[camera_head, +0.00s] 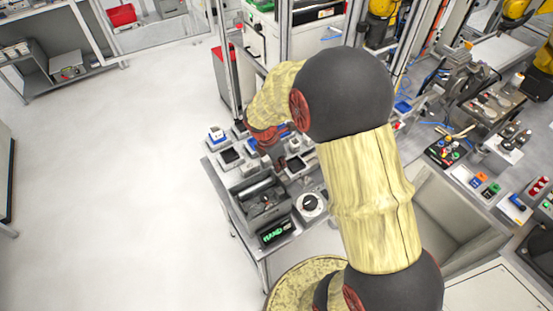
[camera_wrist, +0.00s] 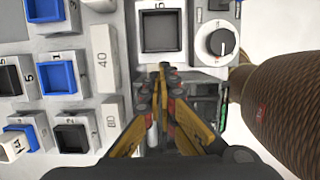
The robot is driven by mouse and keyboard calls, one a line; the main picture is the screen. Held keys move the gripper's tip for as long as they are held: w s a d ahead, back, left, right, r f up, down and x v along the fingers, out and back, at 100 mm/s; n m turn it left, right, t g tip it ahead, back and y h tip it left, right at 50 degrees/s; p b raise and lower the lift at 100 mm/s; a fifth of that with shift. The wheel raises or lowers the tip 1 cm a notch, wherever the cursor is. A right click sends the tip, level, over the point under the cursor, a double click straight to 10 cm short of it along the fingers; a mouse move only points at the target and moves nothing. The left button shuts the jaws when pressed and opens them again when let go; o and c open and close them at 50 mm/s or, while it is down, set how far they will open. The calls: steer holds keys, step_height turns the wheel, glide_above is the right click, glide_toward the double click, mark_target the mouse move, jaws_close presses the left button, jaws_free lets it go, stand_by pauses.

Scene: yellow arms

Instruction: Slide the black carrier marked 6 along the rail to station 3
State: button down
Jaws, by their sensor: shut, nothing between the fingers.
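A grey carrier with a dark square top (camera_wrist: 160,32) lies just beyond my fingertips in the wrist view. A small mark on its edge could be a 6, but I cannot read it for sure. It seems to be the dark-topped piece (camera_head: 296,164) beside my wrist in the head view. My gripper (camera_wrist: 163,72) is shut and empty, its fingertips close to the carrier's near edge. I cannot tell whether they touch it. The rail and station 3 cannot be made out clearly. In the head view my arm hides the fingers.
A white dial (camera_wrist: 217,42) is right of the carrier. Blue-topped (camera_wrist: 58,77) and black-topped (camera_wrist: 72,138) blocks and upright labels 40 (camera_wrist: 102,58) and 80 (camera_wrist: 111,122) stand left. A grey machine (camera_head: 250,207) and a green-lit display (camera_head: 275,233) are at the bench front.

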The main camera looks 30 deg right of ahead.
steer(key=shift+x, duration=1.05)
steer(key=d+p, duration=0.3)
steer(key=d, duration=0.5)
steer(key=d+p, duration=0.3)
steer(key=d, duration=0.5)
steer(key=d+p, duration=0.3)
steer(key=d, duration=0.5)
steer(key=shift+w+d, duration=0.25)
steer(key=shift+w, duration=0.15)
steer(key=shift+r, duration=0.1)
